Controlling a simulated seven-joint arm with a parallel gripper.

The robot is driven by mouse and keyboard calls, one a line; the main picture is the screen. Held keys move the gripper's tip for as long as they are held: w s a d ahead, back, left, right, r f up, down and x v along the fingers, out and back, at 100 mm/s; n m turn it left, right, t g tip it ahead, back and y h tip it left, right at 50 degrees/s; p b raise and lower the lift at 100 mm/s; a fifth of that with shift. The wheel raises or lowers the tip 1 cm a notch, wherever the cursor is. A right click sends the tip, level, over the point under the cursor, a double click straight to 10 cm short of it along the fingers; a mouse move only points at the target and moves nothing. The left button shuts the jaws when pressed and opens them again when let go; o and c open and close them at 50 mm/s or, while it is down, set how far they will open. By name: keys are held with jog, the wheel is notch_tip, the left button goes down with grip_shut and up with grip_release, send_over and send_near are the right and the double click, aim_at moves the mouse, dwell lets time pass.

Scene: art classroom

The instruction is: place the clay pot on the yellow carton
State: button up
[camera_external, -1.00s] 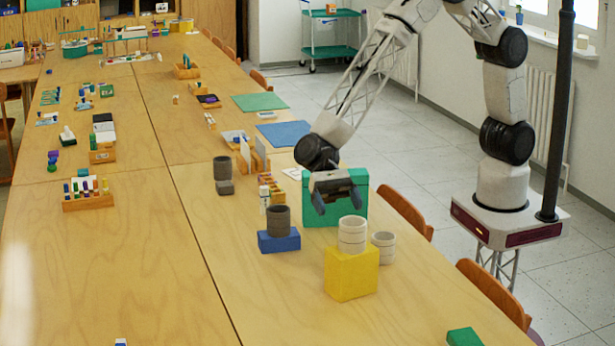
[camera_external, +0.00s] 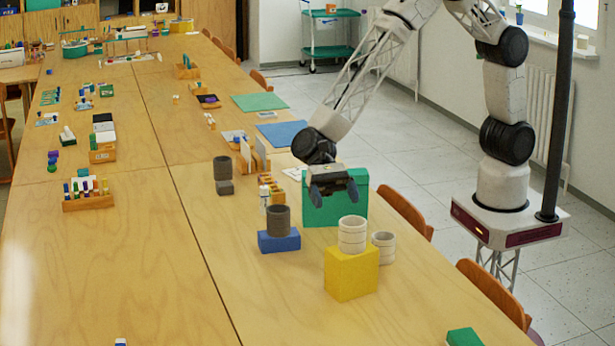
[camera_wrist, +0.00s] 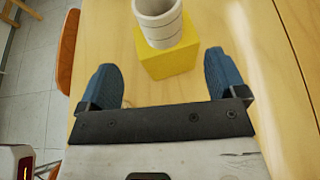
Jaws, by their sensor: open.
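A whitish, ringed clay pot (camera_external: 352,233) stands upright on top of the yellow carton (camera_external: 350,274). In the wrist view the pot (camera_wrist: 158,22) and the carton (camera_wrist: 172,62) show beyond my fingers, the pot's top cut off by the frame edge. My gripper (camera_external: 336,194) is open and empty, above and behind the pot, in front of the green box (camera_external: 318,214). In the wrist view my gripper's two blue fingers (camera_wrist: 160,66) are wide apart with nothing between them, clear of the pot.
A second whitish pot (camera_external: 384,246) stands just right of the carton. A dark grey pot (camera_external: 278,220) sits on a blue block (camera_external: 279,241), and another dark pot (camera_external: 222,168) is farther back. A green block (camera_external: 464,337) lies front right.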

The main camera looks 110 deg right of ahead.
jog(key=s+d+r+n+h, duration=0.3)
jog(key=s+d+r+n, duration=0.1)
jog(key=s+d+r, duration=0.4)
jog(key=s+d+r+n+h, duration=0.2)
jog(key=s+d+r+n, duration=0.4)
jog(key=s, duration=0.5)
jog(key=s+d+r+n+t+h, duration=0.1)
jog(key=s+d+n+h, duration=0.3)
jog(key=s+d, duration=0.4)
jog(key=s+d+r+n+t+h, duration=0.1)
jog(key=s+d+r+n+h, duration=0.2)
jog(key=s+d, duration=0.6)
jog(key=s+r+h, duration=0.1)
jog(key=s, duration=0.7)
jog(key=shift+s+d+n+t+h, duration=0.15)
jog(key=shift+s+n+t+h, duration=0.15)
jog(key=shift+s+n, duration=0.1)
